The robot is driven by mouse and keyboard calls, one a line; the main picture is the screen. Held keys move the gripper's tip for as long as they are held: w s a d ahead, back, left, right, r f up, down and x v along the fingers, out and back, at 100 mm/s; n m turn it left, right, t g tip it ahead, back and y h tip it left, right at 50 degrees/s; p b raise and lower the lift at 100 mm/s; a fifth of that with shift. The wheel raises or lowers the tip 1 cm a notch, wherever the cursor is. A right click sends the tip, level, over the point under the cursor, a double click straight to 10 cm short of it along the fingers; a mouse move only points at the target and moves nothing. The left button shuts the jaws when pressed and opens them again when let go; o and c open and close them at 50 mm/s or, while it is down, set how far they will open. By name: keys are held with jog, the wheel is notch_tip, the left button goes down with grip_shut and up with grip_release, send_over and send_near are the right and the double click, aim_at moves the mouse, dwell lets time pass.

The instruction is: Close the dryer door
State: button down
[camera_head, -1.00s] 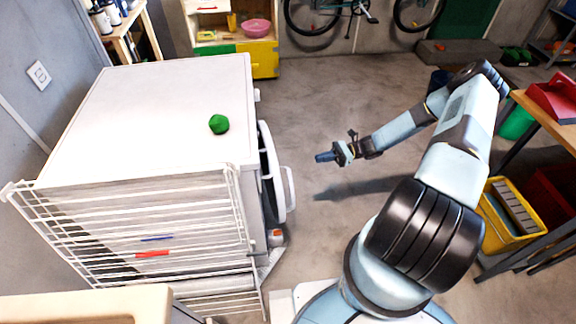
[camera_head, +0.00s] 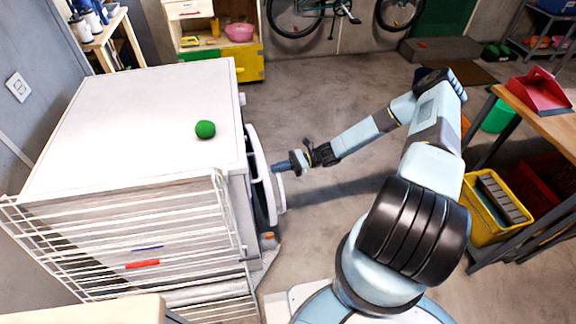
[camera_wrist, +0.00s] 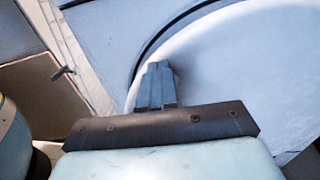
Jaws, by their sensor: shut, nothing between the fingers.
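The white dryer (camera_head: 140,110) stands at the left, with a green lump (camera_head: 205,129) on its top. Its round white door (camera_head: 264,182) is on the side facing my arm and stands slightly out from the body. My gripper (camera_head: 277,167) is shut and empty, with its fingertips at the door's outer face. In the wrist view the shut fingers (camera_wrist: 157,84) overlap the rim of the door (camera_wrist: 225,75), and a dark curved gap shows beside the rim. I cannot tell for sure whether they touch.
A white drying rack (camera_head: 120,240) stands in front of the dryer, holding a red and a blue item. A workbench (camera_head: 545,115) and a yellow crate (camera_head: 490,225) are at the right. The floor (camera_head: 345,110) between is clear.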

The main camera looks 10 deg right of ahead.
jog(key=shift+a, duration=0.45)
jog(key=a, duration=0.2)
jog(key=s+a, duration=0.1)
jog(key=a, duration=0.2)
jog(key=shift+s+a, duration=0.1)
jog(key=shift+a, duration=0.2)
jog(key=shift+s+a+r, duration=0.1)
jog(key=shift+a+r, duration=0.05)
jog(key=shift+a, duration=0.15)
jog(key=d, duration=1.5)
jog(key=shift+w+d+f, duration=0.15)
jog(key=shift+w+f, duration=0.05)
jog(key=shift+w, duration=0.1)
